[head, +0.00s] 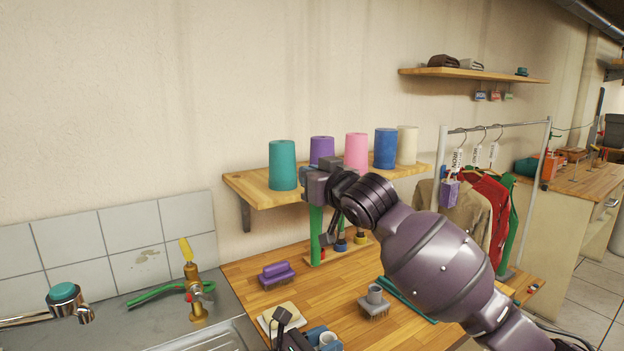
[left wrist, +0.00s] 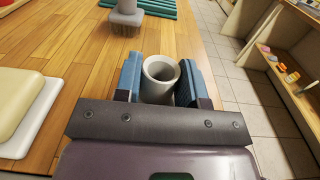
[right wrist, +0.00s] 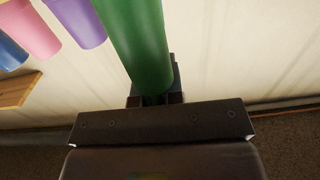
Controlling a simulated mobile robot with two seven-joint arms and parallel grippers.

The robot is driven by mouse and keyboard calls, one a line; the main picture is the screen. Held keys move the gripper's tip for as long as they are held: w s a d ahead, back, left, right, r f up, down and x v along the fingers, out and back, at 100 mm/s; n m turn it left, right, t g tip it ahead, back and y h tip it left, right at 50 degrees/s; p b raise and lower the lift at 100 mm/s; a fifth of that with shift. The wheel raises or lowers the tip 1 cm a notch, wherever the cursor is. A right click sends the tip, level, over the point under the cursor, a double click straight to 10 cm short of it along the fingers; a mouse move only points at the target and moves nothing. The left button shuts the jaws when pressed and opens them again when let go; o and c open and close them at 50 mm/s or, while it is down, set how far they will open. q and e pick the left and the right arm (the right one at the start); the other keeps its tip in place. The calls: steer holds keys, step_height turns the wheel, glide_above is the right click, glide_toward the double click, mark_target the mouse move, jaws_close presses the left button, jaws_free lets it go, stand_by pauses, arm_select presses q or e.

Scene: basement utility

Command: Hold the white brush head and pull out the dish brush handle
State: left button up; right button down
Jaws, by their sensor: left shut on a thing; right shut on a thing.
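The white brush head (head: 328,340) shows at the bottom of the head view. My left gripper (head: 321,339), with blue finger pads, is shut on it. In the left wrist view the brush head (left wrist: 161,72) stands between the pads (left wrist: 160,82), its round socket open at the top and empty. The green dish brush handle (head: 316,236) hangs upright below my right gripper (head: 318,190), well above and apart from the brush head. My right gripper is shut on the handle, which also fills the middle of the right wrist view (right wrist: 143,45). The bristles are hidden.
A grey brush (head: 374,302) and a purple brush (head: 276,274) stand on the wooden counter (head: 245,288). Cream and white boards (head: 280,319) lie by the sink. A wall shelf (head: 256,188) with several coloured cups is close to my right gripper. A garment rack stands right.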

arm_select(q)
steer(key=o, duration=1)
steer(key=shift+o, duration=0.2)
steer(key=shift+a, duration=0.1)
